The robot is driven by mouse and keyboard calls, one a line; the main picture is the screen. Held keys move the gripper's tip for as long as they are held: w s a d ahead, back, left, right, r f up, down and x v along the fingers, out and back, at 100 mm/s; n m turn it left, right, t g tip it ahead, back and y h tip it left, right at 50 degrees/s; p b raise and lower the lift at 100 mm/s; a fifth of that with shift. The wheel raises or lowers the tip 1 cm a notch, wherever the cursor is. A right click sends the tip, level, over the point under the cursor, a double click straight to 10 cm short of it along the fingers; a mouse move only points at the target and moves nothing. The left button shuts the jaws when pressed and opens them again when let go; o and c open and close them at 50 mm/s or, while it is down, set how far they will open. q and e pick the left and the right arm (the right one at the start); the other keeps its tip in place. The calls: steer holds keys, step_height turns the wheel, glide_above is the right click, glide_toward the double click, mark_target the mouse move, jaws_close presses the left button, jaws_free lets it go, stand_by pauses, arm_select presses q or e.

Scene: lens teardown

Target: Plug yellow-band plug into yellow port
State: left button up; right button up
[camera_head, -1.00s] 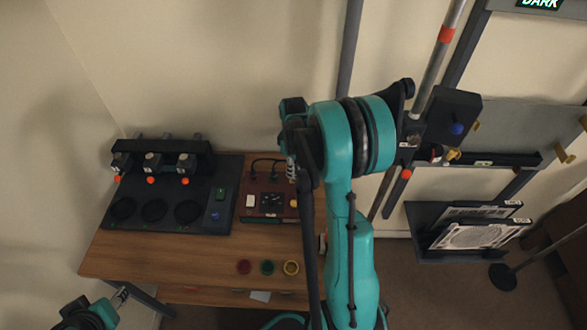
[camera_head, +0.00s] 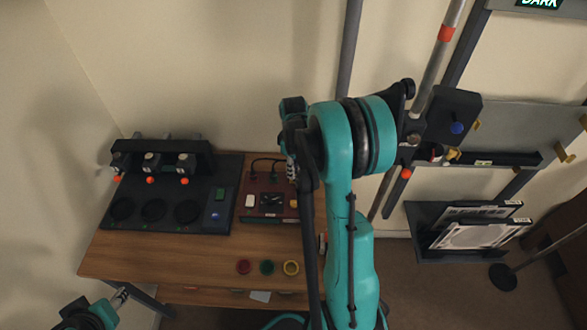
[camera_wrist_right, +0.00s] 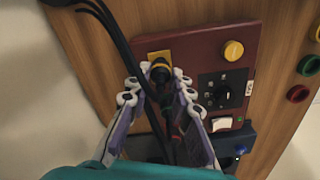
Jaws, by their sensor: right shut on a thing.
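The dark red panel (camera_head: 252,212) lies at the back right of the wooden table. In the right wrist view, the yellow port's square yellow plate (camera_wrist_right: 158,55) is at the panel's upper left corner. My right gripper (camera_wrist_right: 158,92) is shut on the yellow-band plug (camera_wrist_right: 160,70), whose dark end is over the yellow plate. I cannot tell whether it is seated. In the head view my right gripper (camera_head: 291,172) is largely hidden by its arm. My left gripper (camera_head: 121,295) is low at the left, and its jaws are too small to read.
The panel carries a yellow button (camera_wrist_right: 233,50), a black dial (camera_wrist_right: 221,92) and a white switch (camera_wrist_right: 221,124). Black cables (camera_wrist_right: 122,50) run past my right fingers. A dark station (camera_head: 165,220) is to the left. Red, green and yellow rings (camera_head: 291,267) lie near the table's front.

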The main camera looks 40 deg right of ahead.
steer(key=shift+f+b, duration=0.55)
steer(key=shift+f, duration=0.05)
stand_by(0.6)
steer(key=o, duration=1)
step_height(320, 180, up, 12)
steer(key=shift+r, duration=0.1)
steer(key=s+a+m+t, duration=0.1)
steer(key=s+a+t, duration=0.1)
steer(key=s+a, duration=0.2)
steer(key=s+a+r+m+t, duration=0.1)
steer(key=s+a, duration=0.3)
steer(key=a, duration=0.7)
steer(key=s+a+m+t, duration=0.3)
steer(key=s+a+t, duration=0.1)
steer(key=a, duration=0.3)
steer(key=shift+s+a+r, duration=0.25)
steer(key=shift+s+a, duration=0.1)
steer(key=shift+s, duration=0.2)
